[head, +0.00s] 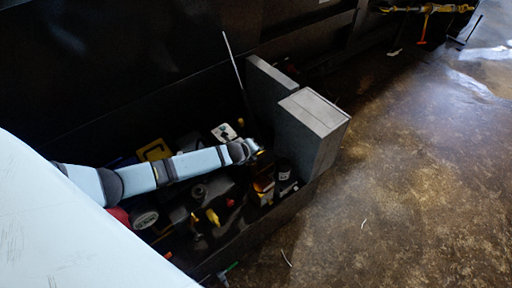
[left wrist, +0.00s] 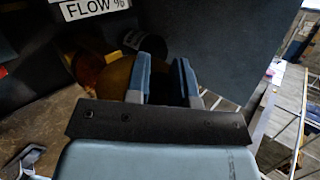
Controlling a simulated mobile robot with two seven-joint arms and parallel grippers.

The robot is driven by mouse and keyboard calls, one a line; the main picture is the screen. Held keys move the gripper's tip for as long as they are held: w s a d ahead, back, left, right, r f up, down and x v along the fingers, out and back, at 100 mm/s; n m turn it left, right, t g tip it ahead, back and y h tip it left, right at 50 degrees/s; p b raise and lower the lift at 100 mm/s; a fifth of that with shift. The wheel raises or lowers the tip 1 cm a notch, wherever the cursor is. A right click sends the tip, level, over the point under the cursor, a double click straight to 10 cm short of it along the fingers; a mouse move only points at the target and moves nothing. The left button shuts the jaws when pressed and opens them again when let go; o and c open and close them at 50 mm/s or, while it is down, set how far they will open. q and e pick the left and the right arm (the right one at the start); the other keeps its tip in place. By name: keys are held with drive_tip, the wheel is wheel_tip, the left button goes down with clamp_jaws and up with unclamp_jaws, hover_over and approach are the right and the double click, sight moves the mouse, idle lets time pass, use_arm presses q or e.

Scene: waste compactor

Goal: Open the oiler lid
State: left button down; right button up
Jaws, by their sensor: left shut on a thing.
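My left arm reaches in from the left over a dark bin of parts, and my left gripper (head: 254,148) is at its far end, near the grey box. In the left wrist view the two fingers (left wrist: 166,72) are close together with a small dark gap between them. They are shut on what looks like the oiler lid, which they mostly hide. A rounded amber body (left wrist: 115,76), apparently the oiler, shows just beside and behind the left finger. The lid's angle cannot be told. My right gripper is not in view.
A tall grey box (head: 312,130) stands at the bin's right end. A black cylinder (head: 283,170) and an amber item (head: 263,186) sit below my gripper. A "FLOW %" label (left wrist: 92,8) is at the wrist view's top. The brown floor (head: 410,190) to the right is mostly clear.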

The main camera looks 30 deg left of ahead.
use_arm(q)
drive_tip(key=shift+w+a+f+n+g+h, duration=0.1)
drive_tip(key=shift+w+a+n+g+h, duration=0.1)
drive_tip(key=shift+a+n+g+h, duration=0.4)
drive_tip(key=shift+a, duration=0.25)
drive_tip(key=c, duration=1)
unclamp_jaws()
drive_tip(key=shift+c, duration=0.2)
drive_tip(key=v, duration=1.3)
drive_tip(key=shift+s+a+p, duration=0.15)
drive_tip(key=shift+s+p, duration=0.2)
drive_tip(key=shift+s, duration=0.05)
